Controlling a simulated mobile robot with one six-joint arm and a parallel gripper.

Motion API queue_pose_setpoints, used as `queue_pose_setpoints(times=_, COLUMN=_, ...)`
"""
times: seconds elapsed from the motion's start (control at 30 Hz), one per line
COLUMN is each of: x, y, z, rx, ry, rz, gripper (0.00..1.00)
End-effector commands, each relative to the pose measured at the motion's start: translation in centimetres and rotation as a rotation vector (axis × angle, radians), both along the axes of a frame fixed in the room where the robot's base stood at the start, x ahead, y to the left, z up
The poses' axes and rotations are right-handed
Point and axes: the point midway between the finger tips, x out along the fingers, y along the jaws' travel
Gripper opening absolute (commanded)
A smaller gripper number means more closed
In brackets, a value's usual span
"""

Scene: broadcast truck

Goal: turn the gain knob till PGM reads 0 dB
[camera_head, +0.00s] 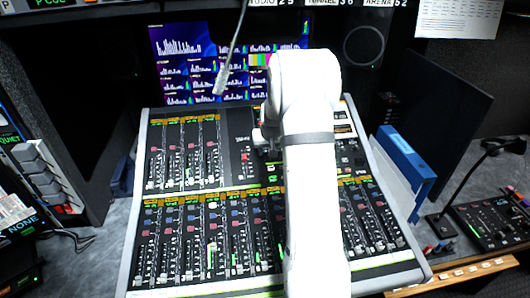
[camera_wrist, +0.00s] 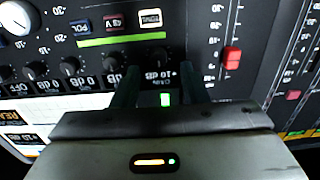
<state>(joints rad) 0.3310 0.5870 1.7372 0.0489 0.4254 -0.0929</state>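The sound console (camera_head: 128,225) fills the middle of the head view. My white arm reaches over it and hides part of its upper right panel and most of my gripper. In the wrist view the panel appears upside down, with a row of dark knobs. One knob (camera_wrist: 157,54) sits just beyond the fingertips, beside a label that seems to read +10 dB. My gripper (camera_wrist: 160,80) has its two dark fingers apart, one on each side of that label; contact with the knob cannot be told.
A red fader cap (camera_wrist: 232,58) stands right of the fingers in the wrist view. A bank of screens (camera_head: 190,60) stands behind the console. A blue binder (camera_head: 405,158) and a small mixer (camera_head: 490,222) with a gooseneck microphone are at the right.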

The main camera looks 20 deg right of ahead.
Motion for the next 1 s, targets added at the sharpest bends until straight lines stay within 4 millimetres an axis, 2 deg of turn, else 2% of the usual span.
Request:
queue_pose_setpoints(times=0.2, x=0.8, y=-0.2, z=-2.0, rx=0.001, ry=0.002, rz=0.0, gripper=0.4)
queue_pose_setpoints(times=0.53, x=0.9, y=-0.3, z=-2.4, rx=0.0, ry=0.0, rz=0.0, gripper=0.4)
queue_pose_setpoints(times=1.0, x=0.9, y=-0.3, z=-2.4, rx=0.0, ry=0.0, rz=-0.001, gripper=0.02)
